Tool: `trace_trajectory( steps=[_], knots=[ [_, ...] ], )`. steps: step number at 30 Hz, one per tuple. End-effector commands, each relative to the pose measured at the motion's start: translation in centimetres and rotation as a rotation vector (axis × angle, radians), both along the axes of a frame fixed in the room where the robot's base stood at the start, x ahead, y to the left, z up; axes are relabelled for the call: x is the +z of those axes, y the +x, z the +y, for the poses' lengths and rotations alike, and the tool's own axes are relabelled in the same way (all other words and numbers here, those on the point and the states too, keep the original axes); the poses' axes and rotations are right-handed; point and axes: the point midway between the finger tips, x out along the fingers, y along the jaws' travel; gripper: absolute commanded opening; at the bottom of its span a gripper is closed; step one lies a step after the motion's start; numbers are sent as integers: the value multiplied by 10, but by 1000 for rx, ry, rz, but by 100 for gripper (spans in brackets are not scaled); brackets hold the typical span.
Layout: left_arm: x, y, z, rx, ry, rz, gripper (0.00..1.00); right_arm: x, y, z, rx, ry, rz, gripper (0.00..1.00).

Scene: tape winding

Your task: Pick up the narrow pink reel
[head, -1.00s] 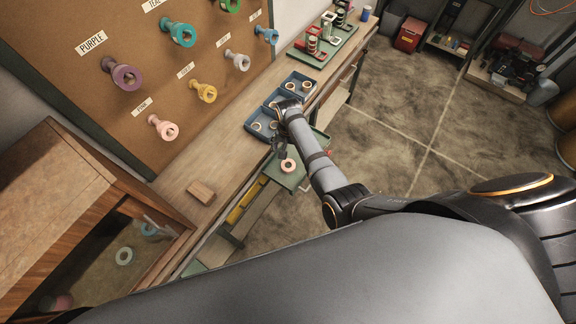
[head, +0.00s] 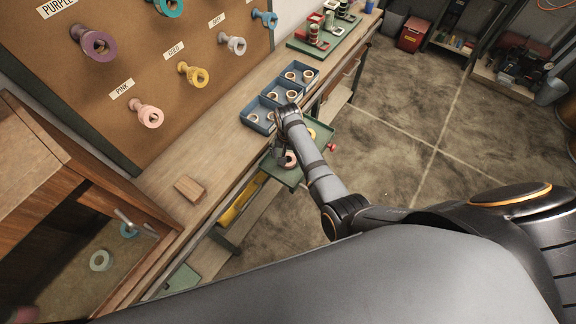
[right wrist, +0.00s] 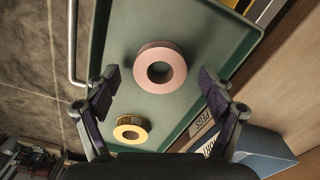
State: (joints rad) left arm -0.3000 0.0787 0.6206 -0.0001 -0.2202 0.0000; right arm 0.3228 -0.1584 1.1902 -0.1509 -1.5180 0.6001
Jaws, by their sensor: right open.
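A pink reel (right wrist: 160,67) lies flat in a green tray (right wrist: 112,50), seen in the right wrist view; it also shows in the head view (head: 288,159), partly hidden by my right gripper. My right gripper (right wrist: 158,88) is open and empty, with its fingertips on either side of the space just below the pink reel in the picture. In the head view my right gripper (head: 281,150) is over the tray. A yellow reel (right wrist: 131,129) lies in the same tray near the left finger. My left gripper is not in view.
Blue bins (head: 263,120) with reels stand on the wooden bench beside the tray. A pegboard (head: 120,60) holds several coloured reels, including a pink one (head: 150,116) under the PINK label. A wooden block (head: 189,189) lies on the bench.

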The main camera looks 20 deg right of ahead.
Motion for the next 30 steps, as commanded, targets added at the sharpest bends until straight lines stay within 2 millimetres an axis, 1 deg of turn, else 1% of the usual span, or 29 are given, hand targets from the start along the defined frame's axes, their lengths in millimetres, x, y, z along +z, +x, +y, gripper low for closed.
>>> trace_trajectory(
  steps=[1,8,11,19,26,30],
  knots=[
    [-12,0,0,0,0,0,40,-11,0,0,0,0,-1,82],
    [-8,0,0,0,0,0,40,-6,0,0,0,1,-1,82],
    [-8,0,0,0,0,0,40,-6,0,0,0,1,-1,70],
    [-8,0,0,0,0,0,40,-7,0,0,0,1,-1,34],
    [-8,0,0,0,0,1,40,-6,0,0,0,1,-1,33],
    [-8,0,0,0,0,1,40,1,1,0,0,1,-3,33]
  ],
)
